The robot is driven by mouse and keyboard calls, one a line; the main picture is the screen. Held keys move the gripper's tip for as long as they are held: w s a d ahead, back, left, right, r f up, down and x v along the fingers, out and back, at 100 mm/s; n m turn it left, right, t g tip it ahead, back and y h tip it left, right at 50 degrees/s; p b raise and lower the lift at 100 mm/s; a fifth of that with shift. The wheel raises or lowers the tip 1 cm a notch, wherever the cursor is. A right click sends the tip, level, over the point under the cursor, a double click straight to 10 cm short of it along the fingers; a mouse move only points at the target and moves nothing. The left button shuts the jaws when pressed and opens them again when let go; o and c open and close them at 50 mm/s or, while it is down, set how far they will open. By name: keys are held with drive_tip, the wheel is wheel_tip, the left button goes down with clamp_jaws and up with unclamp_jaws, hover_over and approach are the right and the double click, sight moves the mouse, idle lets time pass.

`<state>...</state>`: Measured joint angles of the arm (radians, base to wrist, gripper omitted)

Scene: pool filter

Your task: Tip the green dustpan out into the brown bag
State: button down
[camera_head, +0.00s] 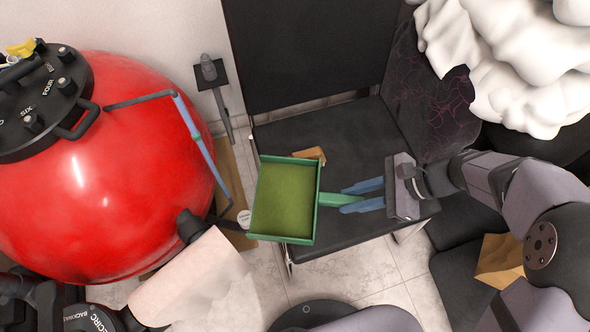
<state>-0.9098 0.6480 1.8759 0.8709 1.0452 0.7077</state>
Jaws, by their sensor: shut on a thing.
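The green dustpan (318,201) is held out to the left of my gripper (362,195), with its handle toward me on the right. My gripper's blue fingers are shut on the green handle. The pan's inside shows a flat olive-green surface; I cannot tell whether it is a load or the pan's floor. It looks roughly level, above the dark bench. A brown, angular, bag-like thing (498,260) stands at the lower right, partly hidden by my arm. A smaller brown piece (311,154) shows behind the pan's top edge. I cannot tell which is the bag.
A large red pool filter tank (110,170) with a black valve top (40,95) fills the left. A dark bench (350,135) lies beneath the pan. A white billowy mass (510,60) is at the upper right. Pale cloth (190,280) hangs below. Tiled floor (350,275) is open at bottom centre.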

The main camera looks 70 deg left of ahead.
drive_tip(key=shift+r, duration=0.35)
